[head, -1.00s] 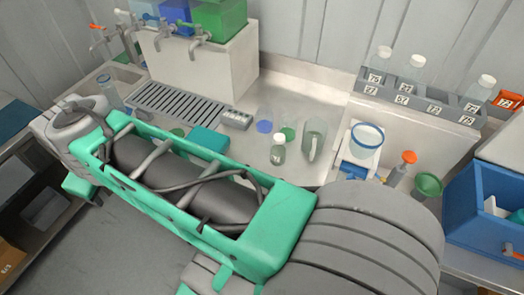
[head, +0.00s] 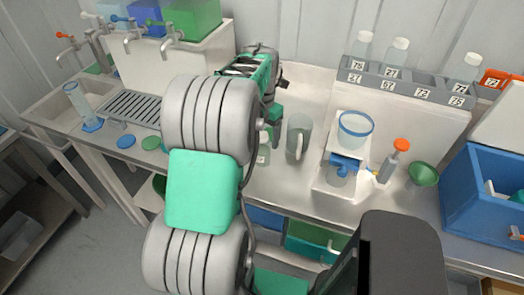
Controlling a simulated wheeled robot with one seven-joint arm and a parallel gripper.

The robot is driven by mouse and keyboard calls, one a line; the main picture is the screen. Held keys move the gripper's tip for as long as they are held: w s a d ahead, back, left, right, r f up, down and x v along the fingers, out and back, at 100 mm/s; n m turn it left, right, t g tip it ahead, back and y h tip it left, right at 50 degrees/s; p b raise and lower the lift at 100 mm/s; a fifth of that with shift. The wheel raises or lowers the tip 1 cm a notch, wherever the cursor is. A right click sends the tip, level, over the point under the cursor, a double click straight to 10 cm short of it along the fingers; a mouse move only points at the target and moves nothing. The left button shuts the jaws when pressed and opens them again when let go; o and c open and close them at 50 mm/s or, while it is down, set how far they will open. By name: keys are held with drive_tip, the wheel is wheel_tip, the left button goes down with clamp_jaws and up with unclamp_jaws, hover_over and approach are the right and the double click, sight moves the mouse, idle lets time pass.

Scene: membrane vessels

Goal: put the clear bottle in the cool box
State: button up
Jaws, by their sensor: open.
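A small clear bottle (head: 263,156) stands on the steel bench in the middle; my arm and gripper hide its upper part. My gripper (head: 272,130) is open, over the bench just above and beside this bottle; its fingers are small and partly hidden behind my arm. I cannot tell whether they touch the bottle. More clear bottles with white caps stand in the grey numbered rack at the back right: one (head: 362,50) at left, one (head: 397,58) beside it and one (head: 467,72) at right. The blue cool box (head: 470,205) is at the far right, open, with white items inside.
A clear jug (head: 299,137) stands close right of my gripper. Further right are a filter vessel (head: 355,130) with a blue rim, an orange-capped bottle (head: 391,163) and a green funnel (head: 423,174). A drain grate (head: 130,107) and taps are at left.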

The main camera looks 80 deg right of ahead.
sight(262, 143)
wheel_tip(262, 143, down, 4)
drive_tip(key=shift+p, duration=0.4)
drive_tip(key=shift+a, duration=0.1)
drive_tip(key=shift+c, duration=0.5)
drive_tip(key=c, duration=1.5)
drive_tip(key=shift+r, duration=0.1)
drive_tip(key=shift+c, duration=0.4)
drive_tip(key=shift+r, duration=0.1)
